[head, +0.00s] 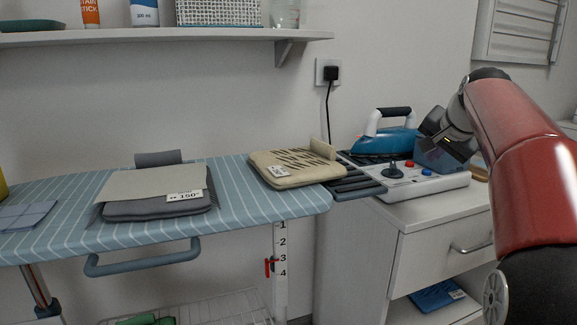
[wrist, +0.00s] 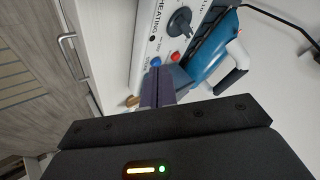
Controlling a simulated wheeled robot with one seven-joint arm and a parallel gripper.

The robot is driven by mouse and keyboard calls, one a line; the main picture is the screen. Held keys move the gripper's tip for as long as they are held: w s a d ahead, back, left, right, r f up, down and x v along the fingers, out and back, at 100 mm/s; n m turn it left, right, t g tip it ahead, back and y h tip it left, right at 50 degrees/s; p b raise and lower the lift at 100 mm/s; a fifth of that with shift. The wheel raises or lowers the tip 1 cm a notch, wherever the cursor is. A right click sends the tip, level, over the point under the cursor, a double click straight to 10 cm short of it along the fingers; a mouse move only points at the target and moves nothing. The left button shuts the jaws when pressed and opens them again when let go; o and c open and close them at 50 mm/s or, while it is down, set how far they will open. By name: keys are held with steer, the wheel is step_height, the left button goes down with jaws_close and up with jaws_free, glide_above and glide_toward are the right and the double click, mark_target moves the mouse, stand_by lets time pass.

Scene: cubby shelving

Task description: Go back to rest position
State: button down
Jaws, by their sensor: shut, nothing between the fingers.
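My gripper (head: 437,138) is at the right in the head view, at the end of my red arm. It is above the white control box and close to the blue iron (head: 388,138). In the wrist view my gripper's fingers (wrist: 158,86) are together with nothing between them. They point at the front edge of the control box (wrist: 155,35), near its red and blue buttons; I cannot tell whether they touch it. The iron (wrist: 212,50) stands beside the box in the wrist view. In the head view my arm and gripper hide part of the box's right end.
An ironing board (head: 236,190) with folded cloths and a beige pad (head: 290,168) spans the left and middle. A white drawer cabinet (head: 425,255) stands under the box. A shelf (head: 150,39) with bottles hangs at upper left. A black cord (head: 328,105) runs down the wall.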

steer(key=s+a+f+n+g, duration=0.1)
steer(key=s+a+f+n, duration=0.1)
steer(key=s+a+f, duration=0.35)
steer(key=s+a+f+n+g, duration=0.1)
steer(key=s+a+f+n, duration=0.2)
steer(key=s+a, duration=0.55)
steer(key=s+a+f+n+g, duration=0.1)
steer(key=s+f+n, duration=0.3)
steer(key=s+f, duration=1.1)
steer(key=s+a, duration=0.1)
steer(key=s, duration=0.2)
steer(key=shift+s+a+y, duration=0.15)
steer(key=shift+s+y, duration=0.15)
steer(key=shift+s, duration=0.1)
steer(key=shift+a+n, duration=0.1)
steer(key=shift+n, duration=0.2)
